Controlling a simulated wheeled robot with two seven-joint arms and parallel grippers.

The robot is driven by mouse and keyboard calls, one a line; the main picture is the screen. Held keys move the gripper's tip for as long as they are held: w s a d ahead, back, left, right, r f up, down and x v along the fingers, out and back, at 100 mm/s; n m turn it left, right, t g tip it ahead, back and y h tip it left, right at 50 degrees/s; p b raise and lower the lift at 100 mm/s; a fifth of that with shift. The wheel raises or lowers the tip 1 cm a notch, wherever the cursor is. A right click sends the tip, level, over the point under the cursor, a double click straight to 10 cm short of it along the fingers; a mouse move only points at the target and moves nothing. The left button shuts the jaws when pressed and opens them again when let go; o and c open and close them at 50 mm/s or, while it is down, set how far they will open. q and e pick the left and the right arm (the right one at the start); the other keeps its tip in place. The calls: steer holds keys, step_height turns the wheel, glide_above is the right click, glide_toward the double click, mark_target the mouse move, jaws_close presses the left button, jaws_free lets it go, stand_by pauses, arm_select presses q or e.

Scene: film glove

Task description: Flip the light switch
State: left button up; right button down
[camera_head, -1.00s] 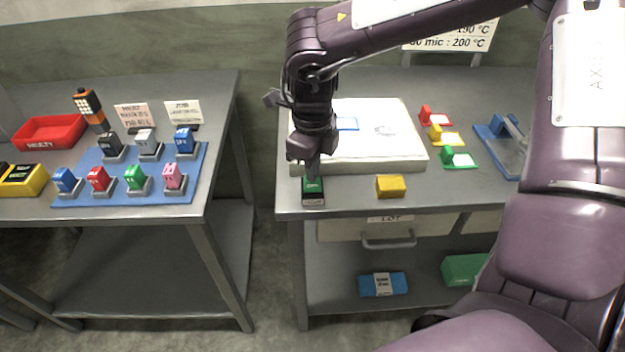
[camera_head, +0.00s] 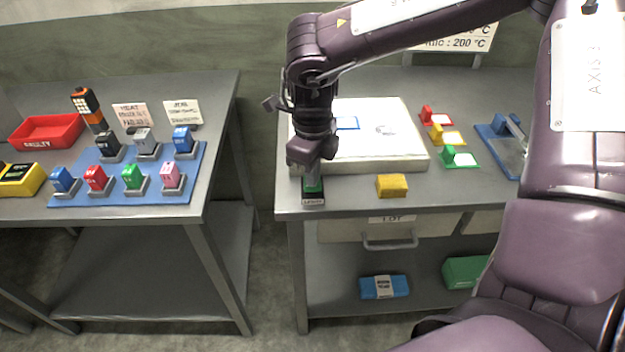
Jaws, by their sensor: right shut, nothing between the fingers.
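My left gripper is not in view.
A white slab (camera_head: 385,150) lies behind the switch and a yellow block (camera_head: 392,186) lies to its right. Small coloured clamps (camera_head: 449,155) stand further right. The left table holds a blue board (camera_head: 120,190) with several coloured blocks and a red bin (camera_head: 47,132).

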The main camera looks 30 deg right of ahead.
steer(key=shift+s+f+b, duration=0.1)
steer(key=shift+f+b, duration=0.35)
steer(key=shift+f, duration=0.05)
steer(key=shift+r, duration=0.2)
steer(key=shift+r+p, duration=0.55)
steer(key=shift+p, duration=0.05)
steer(key=shift+r+p, duration=1.7)
steer(key=shift+r, duration=1.15)
steer(key=shift+f, duration=0.1)
